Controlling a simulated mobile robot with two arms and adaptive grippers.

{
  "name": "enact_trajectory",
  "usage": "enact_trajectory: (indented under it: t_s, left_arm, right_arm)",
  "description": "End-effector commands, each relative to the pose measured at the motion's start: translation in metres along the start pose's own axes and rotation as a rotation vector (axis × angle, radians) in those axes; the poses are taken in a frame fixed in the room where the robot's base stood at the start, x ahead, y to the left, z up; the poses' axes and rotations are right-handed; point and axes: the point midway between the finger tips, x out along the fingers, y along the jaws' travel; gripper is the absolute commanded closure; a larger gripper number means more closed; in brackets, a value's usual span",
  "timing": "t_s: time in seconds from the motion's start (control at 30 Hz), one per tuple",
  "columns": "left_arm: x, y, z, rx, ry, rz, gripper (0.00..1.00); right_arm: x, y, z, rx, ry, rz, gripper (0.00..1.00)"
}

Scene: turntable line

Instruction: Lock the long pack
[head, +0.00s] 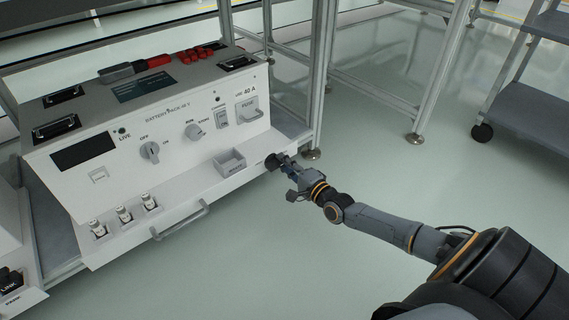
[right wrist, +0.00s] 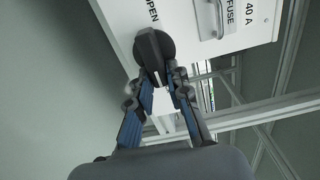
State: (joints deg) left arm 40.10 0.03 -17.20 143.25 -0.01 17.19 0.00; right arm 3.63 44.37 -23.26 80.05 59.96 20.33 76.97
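The long white battery pack (head: 75,150) stands on a frame bench at the left in the head view. A black knob (right wrist: 153,48) with a bar handle sits at its near right corner, beside the word OPEN in the right wrist view. The knob's bar points towards my right gripper (right wrist: 164,78). The fingers stand apart around the bar's end, with a gap beside it; contact cannot be made out. In the head view my right gripper (head: 280,163) is at the pack's lower right corner and partly hides the knob. My left gripper is not in view.
The pack's face carries an OFF/ON dial (head: 150,151), a fuse drawer (head: 248,112), a small open bin (head: 230,163) and a front handle (head: 181,220). Bench posts (head: 322,70) stand close behind my right gripper. A grey cart (head: 530,110) is at right; the floor between is clear.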

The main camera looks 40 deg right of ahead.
Motion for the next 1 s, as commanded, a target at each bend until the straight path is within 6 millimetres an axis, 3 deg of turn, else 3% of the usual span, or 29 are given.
enact_trajectory:
  t_s: [0.1, 0.53, 1.0]
  left_arm:
    - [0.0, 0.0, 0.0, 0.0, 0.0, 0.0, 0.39]
    - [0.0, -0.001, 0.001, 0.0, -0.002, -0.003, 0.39]
    - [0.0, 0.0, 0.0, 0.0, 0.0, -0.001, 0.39]
  right_arm:
    - [0.0, 0.001, 0.0, 0.0, 0.0, 0.001, 0.61]
    - [-0.01, 0.002, 0.0, -0.001, 0.0, 0.002, 0.61]
    - [-0.091, 0.002, 0.0, -0.001, -0.001, 0.005, 0.61]
